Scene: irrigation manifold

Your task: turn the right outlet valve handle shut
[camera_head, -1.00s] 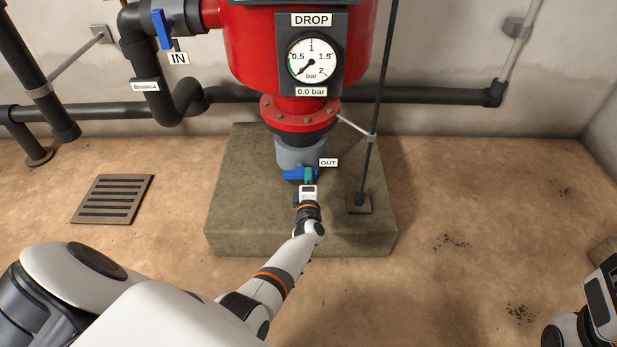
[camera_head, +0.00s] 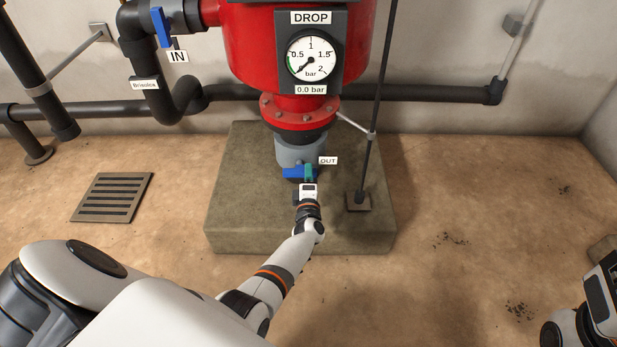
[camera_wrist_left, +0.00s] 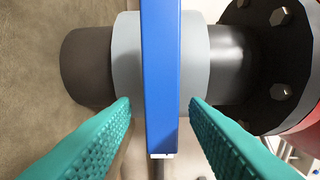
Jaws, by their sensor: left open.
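The outlet valve's blue handle (camera_head: 293,171) is on the grey outlet pipe (camera_head: 292,152) below the red tank, beside the OUT label (camera_head: 328,160). It is the only outlet valve I see. My left gripper (camera_head: 311,174) is at the handle, and its teal fingers partly hide the handle's right part. In the left wrist view the handle (camera_wrist_left: 160,75) runs from top to bottom across the grey pipe (camera_wrist_left: 126,60). There the open left gripper (camera_wrist_left: 160,104) has one finger on each side of the handle, with visible gaps. My right gripper is not visible.
The red tank (camera_head: 250,50) stands over a concrete plinth (camera_head: 240,190). A thin dark upright rod (camera_head: 368,165) stands right of the valve. The dial (camera_head: 311,58) reads about zero. Another blue handle (camera_head: 160,28) is by the IN label. Open floor lies on both sides.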

